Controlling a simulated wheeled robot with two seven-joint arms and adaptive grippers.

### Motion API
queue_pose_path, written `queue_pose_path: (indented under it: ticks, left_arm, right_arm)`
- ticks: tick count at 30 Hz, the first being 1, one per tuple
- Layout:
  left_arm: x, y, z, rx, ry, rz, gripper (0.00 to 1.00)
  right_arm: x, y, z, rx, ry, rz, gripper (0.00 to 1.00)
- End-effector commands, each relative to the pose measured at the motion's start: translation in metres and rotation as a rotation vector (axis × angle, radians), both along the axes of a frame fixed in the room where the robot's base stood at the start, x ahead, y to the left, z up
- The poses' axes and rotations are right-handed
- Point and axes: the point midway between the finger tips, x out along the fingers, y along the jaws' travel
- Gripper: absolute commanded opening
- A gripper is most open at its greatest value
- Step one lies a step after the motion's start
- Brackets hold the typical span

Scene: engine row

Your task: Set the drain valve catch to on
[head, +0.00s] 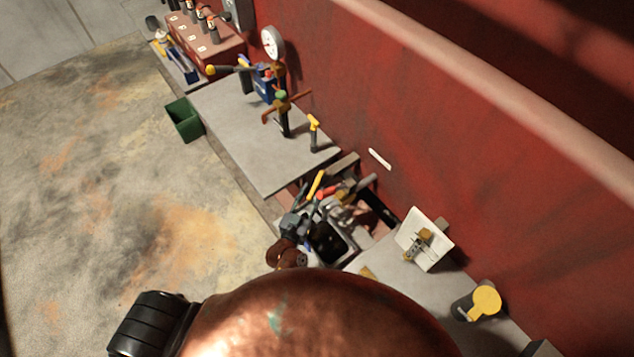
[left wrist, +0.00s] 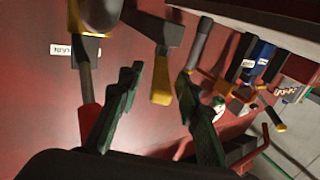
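In the left wrist view, my left gripper (left wrist: 160,108) has its two dark green fingers spread apart. A grey lever with a yellow tip (left wrist: 161,82) shows between them; I cannot tell whether either finger touches it. A second lever with a red lower part (left wrist: 87,110) is beside the left finger. A small white label (left wrist: 62,49) is on the red wall nearby, its lettering unclear. I cannot tell for sure which part is the drain valve catch. In the head view, my left gripper (head: 335,205) is among crowded levers, including a yellow one (head: 316,184). My right gripper is not visible.
A grey bench (head: 230,115) carries a valve with a green top (head: 281,97) and a yellow-topped post (head: 314,127). A round gauge (head: 272,42) is on the red wall (head: 420,110). A green bin (head: 184,120) stands by the bench. The floor at left is clear.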

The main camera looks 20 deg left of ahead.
Motion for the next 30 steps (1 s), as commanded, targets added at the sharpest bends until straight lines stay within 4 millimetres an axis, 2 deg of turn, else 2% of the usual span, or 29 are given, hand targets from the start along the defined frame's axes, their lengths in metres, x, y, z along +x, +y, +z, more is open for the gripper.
queue_pose_path:
  ticks: [3, 9, 20, 26, 28, 30]
  left_arm:
    - [-0.025, 0.003, -0.001, 0.002, 0.001, 0.001, 0.32]
    - [-0.05, 0.005, 0.0, 0.001, 0.0, 0.0, 0.32]
    - [-0.057, 0.006, 0.001, 0.001, -0.002, 0.001, 0.32]
    - [-0.059, 0.011, -0.001, -0.044, 0.001, -0.005, 0.2]
    - [-0.062, 0.019, -0.003, -0.107, 0.005, -0.011, 0.15]
    - [-0.065, 0.028, -0.004, -0.2, 0.012, -0.023, 0.1]
  right_arm:
    - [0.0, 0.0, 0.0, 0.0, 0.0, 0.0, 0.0]
    - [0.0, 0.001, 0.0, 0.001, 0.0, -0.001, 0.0]
    - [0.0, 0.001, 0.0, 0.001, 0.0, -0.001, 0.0]
    - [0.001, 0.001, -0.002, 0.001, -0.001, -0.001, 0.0]
    - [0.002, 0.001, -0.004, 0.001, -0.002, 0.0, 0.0]
    - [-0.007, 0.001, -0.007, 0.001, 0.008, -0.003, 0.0]
